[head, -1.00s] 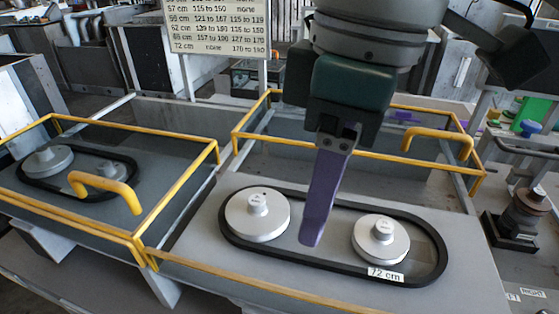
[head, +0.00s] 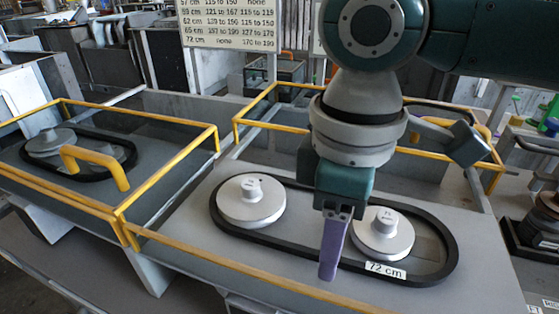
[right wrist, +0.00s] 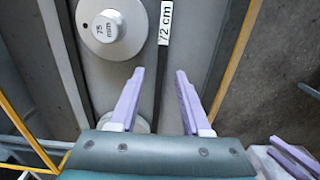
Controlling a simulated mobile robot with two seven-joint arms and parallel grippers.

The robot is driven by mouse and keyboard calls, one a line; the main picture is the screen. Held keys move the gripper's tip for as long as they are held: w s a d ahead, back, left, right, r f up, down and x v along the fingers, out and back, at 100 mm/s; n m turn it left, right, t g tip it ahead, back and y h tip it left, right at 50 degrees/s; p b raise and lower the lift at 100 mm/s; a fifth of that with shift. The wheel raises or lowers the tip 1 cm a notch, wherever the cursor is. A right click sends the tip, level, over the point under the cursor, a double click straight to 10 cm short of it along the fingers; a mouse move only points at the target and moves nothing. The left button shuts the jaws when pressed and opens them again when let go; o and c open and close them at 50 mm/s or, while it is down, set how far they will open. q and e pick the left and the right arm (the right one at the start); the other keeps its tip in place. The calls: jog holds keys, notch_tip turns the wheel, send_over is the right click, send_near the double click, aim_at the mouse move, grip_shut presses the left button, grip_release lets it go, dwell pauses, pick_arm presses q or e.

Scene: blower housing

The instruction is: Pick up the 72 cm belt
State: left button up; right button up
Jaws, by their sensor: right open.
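The 72 cm belt (head: 453,255) is a black loop lying around two silver pulleys, a left one (head: 250,202) and a right one (head: 384,236), on a grey panel. A white label (head: 386,270) reading 72 cm is on its front run. My right gripper (head: 329,276) points down at that front run, left of the label, and hides part of the belt and panel. In the right wrist view, its purple fingers (right wrist: 160,72) are apart. A dark strip of the belt runs between them, below the label; contact cannot be told. My left gripper is out of view.
Yellow rails (head: 180,246) edge the panel at the front and left. A second housing (head: 108,197) on the left holds another black belt on pulleys. A sign with a size table (head: 226,22) stands behind.

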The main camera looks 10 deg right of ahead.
jog(key=shift+f, duration=0.25)
grip_shut()
dwell(0.5)
